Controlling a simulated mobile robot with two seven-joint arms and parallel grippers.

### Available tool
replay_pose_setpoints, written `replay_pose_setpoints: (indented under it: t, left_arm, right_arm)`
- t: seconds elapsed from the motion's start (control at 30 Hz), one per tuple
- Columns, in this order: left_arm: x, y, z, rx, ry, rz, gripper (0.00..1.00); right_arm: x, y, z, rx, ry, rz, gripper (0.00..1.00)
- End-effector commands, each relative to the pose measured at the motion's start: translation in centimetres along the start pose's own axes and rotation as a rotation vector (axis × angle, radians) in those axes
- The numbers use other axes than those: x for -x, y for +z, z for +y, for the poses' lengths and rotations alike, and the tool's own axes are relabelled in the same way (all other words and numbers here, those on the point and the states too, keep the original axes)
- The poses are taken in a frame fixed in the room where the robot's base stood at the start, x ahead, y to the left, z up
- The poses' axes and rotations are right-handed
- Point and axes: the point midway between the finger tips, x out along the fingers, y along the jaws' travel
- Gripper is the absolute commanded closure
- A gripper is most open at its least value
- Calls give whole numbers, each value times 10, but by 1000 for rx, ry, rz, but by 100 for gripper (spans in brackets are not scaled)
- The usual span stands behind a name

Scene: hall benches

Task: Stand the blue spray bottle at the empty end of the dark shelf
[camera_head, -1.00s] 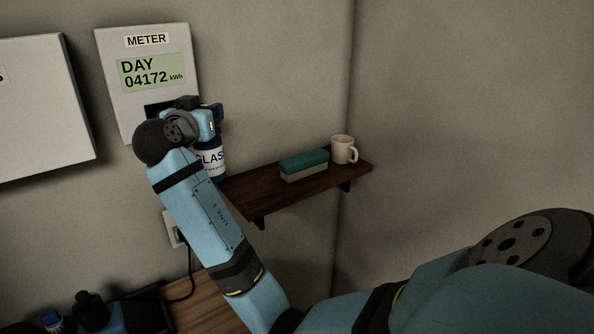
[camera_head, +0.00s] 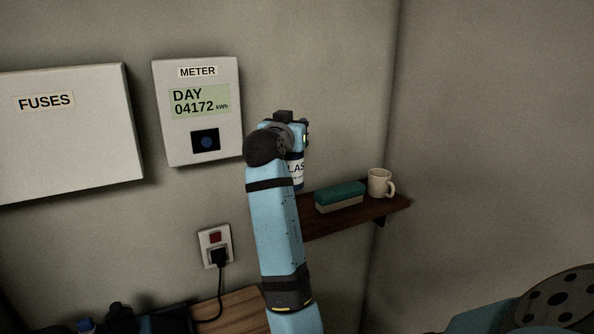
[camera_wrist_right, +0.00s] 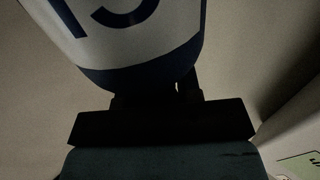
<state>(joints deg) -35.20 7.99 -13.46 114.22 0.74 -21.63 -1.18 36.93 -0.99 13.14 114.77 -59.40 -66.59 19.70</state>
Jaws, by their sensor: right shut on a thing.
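My right gripper (camera_head: 300,134) is shut on the blue spray bottle (camera_head: 297,170), its fingertips partly hidden by my wrist. The bottle has a white label with dark letters, partly covered. In the right wrist view the bottle's white label and dark blue band (camera_wrist_right: 140,45) fill the top, and the gripper (camera_wrist_right: 155,100) is dark against it. In the head view the bottle overlaps the left part of the dark shelf (camera_head: 330,224); I cannot tell whether it touches the shelf. My arm hides the shelf's left end. My left gripper is not in view.
A green-topped sponge-like block (camera_head: 340,197) and a cream mug (camera_head: 380,183) occupy the shelf's middle and right. A meter (camera_head: 198,140) and a fuse box (camera_head: 70,150) hang left. A plugged socket (camera_head: 214,245) is below. Dark objects (camera_head: 120,316) sit at bottom left.

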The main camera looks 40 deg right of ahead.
Motion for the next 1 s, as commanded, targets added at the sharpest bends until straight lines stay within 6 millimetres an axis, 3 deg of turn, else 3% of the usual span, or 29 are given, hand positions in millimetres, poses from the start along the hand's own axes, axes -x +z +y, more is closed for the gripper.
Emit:
replay_pose_setpoints:
  t: [0.1, 0.2, 0.6, 1.0]
  left_arm:
    - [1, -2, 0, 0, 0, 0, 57]
    - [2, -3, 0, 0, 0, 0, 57]
    - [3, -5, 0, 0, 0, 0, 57]
    - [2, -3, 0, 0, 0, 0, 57]
  right_arm:
    - [0, 31, 0, 6, 0, -1, 100]
    - [0, 49, 0, 3, -1, 1, 100]
    - [0, 94, 0, 2, -1, 1, 100]
    - [0, 104, 0, -1, -1, 2, 100]
